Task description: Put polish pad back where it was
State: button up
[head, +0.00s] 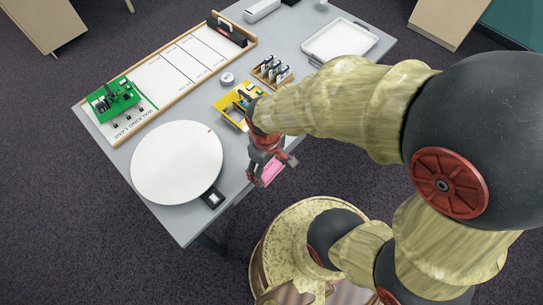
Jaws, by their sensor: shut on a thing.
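My gripper (272,170) is shut on a pink, flat item, which looks like the polish pad (269,173). It holds the pad tilted near the right edge of the grey table (231,183), and I cannot tell how high above it. The gripper and my arm hide part of the pad and of the table around it.
A white round disc (177,162) and a small dark item (212,198) are left of my gripper. A yellow board (229,108), a wooden rack (264,79), a white tray (340,40), a white lane board (160,78) and a green board (112,101) also occupy the table.

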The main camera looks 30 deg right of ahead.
jog(key=shift+s+d+f, duration=0.2)
jog(key=shift+s+f, duration=0.05)
jog(key=shift+s, duration=0.25)
jog(key=shift+w+d+f+m, duration=0.1)
jog(key=shift+w+m, duration=0.1)
jog(key=shift+m, duration=0.1)
jog(key=w+f+b, duration=0.2)
jog(key=w+f, duration=0.1)
jog(key=w, duration=0.1)
jog(key=w+d+f+b, duration=0.1)
jog(key=w+f, duration=0.2)
jog(key=w, duration=0.1)
jog(key=w+f+b, duration=0.2)
jog(key=w, duration=0.2)
jog(key=shift+w+d+f+b, duration=0.2)
jog(key=shift+w+f+b, duration=0.15)
jog(key=shift+w+f, duration=0.05)
jog(key=shift+w+f+b, duration=0.2)
jog(key=shift+f+b, duration=0.2)
jog(key=shift+f, duration=0.6)
jog(key=shift+w+f+b, duration=0.2)
jog(key=shift+f+b, duration=0.15)
jog(key=shift+f, duration=0.6)
jog(key=shift+f, duration=0.15)
jog(key=o, duration=1.2)
